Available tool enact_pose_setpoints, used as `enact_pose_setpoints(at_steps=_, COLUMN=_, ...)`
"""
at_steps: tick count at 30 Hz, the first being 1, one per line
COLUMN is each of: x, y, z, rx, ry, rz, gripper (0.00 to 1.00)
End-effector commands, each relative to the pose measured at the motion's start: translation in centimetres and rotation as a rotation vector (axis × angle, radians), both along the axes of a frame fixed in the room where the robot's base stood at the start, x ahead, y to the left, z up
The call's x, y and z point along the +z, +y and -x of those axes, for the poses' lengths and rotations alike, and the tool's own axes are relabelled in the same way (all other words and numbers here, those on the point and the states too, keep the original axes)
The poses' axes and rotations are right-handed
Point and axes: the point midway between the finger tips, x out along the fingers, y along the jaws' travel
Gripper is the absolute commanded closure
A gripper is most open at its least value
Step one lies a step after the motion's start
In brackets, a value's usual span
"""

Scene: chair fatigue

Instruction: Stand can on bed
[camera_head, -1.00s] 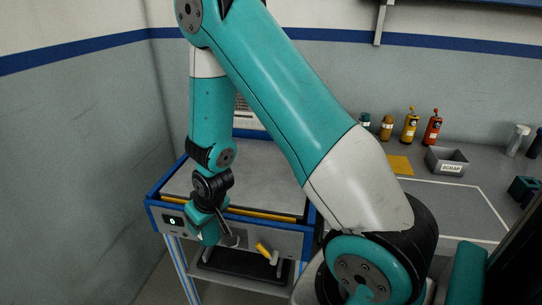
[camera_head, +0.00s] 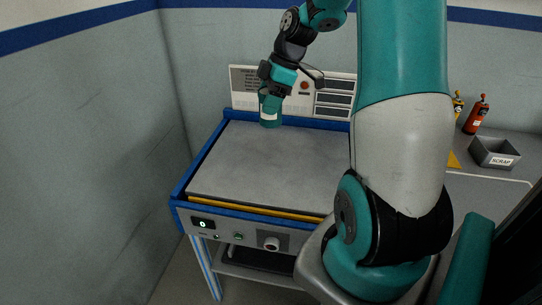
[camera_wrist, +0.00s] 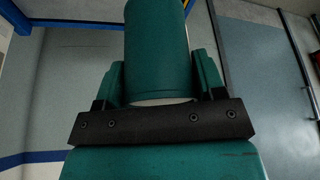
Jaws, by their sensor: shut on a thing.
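A teal can (camera_head: 270,110) is upright at the far left corner of the bed (camera_head: 255,160), a flat grey plate in a blue frame. My gripper (camera_head: 272,92) is shut on the can from above and behind. The can's base is at the bed surface, but I cannot tell whether it touches or hovers just above. In the wrist view the can (camera_wrist: 157,50) fills the space between the two teal fingers, and the gripper (camera_wrist: 158,82) grips it on both sides.
A back panel (camera_head: 245,88) with a red button stands right behind the can. The front panel (camera_head: 245,235) carries a display and a round knob. A scrap bin (camera_head: 495,152) and a red bottle (camera_head: 475,115) are on the right counter. Most of the bed is clear.

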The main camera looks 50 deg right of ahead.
Motion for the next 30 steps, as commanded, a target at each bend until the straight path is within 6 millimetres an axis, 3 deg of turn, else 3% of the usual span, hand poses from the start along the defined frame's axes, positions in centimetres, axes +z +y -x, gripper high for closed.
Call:
enact_pose_setpoints(at_steps=15, x=-13.2, y=-0.3, z=0.3, rx=-0.007, ry=0.006, rz=-0.004, gripper=0.70)
enact_pose_setpoints(at_steps=30, x=-19.2, y=-0.2, z=0.2, rx=-0.004, ry=0.003, rz=-0.002, gripper=0.70)
